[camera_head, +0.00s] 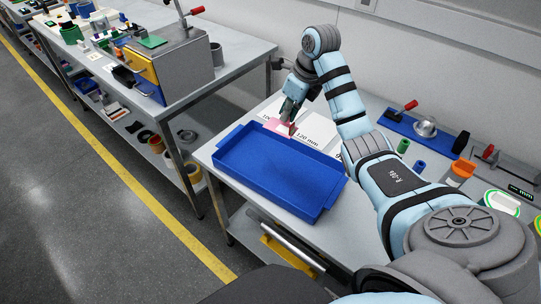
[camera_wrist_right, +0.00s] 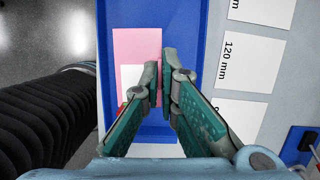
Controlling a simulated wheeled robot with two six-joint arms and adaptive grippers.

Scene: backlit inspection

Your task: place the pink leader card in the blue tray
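The pink leader card (camera_head: 281,127) has a white patch and shows at the back edge of the blue tray (camera_head: 262,180). My right gripper (camera_head: 291,112) comes down over it from above. In the right wrist view the fingers (camera_wrist_right: 161,78) are close together on the right edge of the pink card (camera_wrist_right: 136,48), with that edge between them. In that view the card overlaps the blue tray (camera_wrist_right: 184,35); the exact height above it is hard to tell. The tray looks empty otherwise. My left gripper is not in view.
White cards printed with sizes, one reading 120 mm (camera_wrist_right: 244,62), lie on the table beside the tray. A blue board with a red-handled clamp (camera_head: 403,125) and small cylinders stand to the right. Another bench (camera_head: 226,62) stands at left.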

